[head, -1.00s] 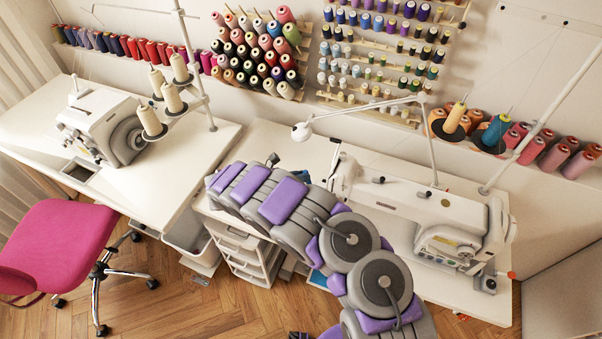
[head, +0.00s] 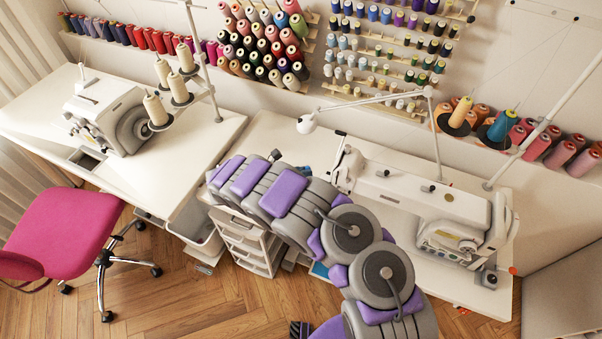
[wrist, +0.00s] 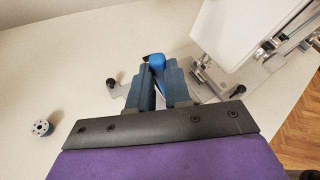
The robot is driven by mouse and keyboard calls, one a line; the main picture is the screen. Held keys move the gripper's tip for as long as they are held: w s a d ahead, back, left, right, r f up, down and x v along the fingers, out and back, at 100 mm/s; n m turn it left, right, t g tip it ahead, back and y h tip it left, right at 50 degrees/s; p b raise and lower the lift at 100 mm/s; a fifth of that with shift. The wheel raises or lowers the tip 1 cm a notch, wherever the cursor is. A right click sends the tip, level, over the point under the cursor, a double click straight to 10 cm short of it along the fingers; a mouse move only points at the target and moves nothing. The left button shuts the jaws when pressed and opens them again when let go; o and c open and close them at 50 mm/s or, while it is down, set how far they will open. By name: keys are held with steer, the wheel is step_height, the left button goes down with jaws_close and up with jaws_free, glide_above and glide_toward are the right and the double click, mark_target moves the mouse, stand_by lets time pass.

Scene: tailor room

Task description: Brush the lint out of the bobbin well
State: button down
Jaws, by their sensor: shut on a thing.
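In the wrist view my gripper (wrist: 166,72) is shut on a slim blue object (wrist: 156,61), which looks like the brush. A dark part shows at its far left end; I cannot make out bristles. The fingers are over the white sewing table, left of the sewing machine's head (wrist: 225,35) and its metal plate (wrist: 205,85). The bobbin well is not clearly visible; the fingers may hide it. A small round metal bobbin part (wrist: 41,128) lies apart at the left. In the head view the sewing machine (head: 410,195) stands behind my arm, which mostly hides the gripper.
A small metal piece with a dark knob (wrist: 112,86) lies left of the fingers. A jointed lamp (head: 308,123) hangs over the table. A second machine (head: 105,112) and a pink chair (head: 60,230) stand at the left. White table surface is clear around the bobbin part.

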steer(key=shift+w+d+f+b, duration=0.1)
steer(key=shift+w+d+b, duration=0.2)
steer(key=shift+w, duration=0.5)
steer(key=shift+w+d+b, duration=0.2)
steer(key=shift+w+b, duration=0.05)
steer(key=shift+w, duration=0.55)
steer(key=shift+s, duration=0.1)
steer(key=shift+s+a+f+p, duration=0.1)
steer(key=shift+s+a+p, duration=0.2)
steer(key=shift+s, duration=0.35)
steer(key=shift+s+a+r+p, duration=0.1)
steer(key=shift+s+a+p, duration=0.15)
steer(key=shift+s, duration=0.4)
steer(key=shift+s+a+f+p, duration=0.1)
steer(key=shift+s+a+p, duration=0.15)
steer(key=shift+s, duration=0.4)
step_height(320, 180, up, 7)
steer(key=a+p, duration=0.1)
steer(key=p, duration=0.3)
steer(key=shift+w, duration=0.25)
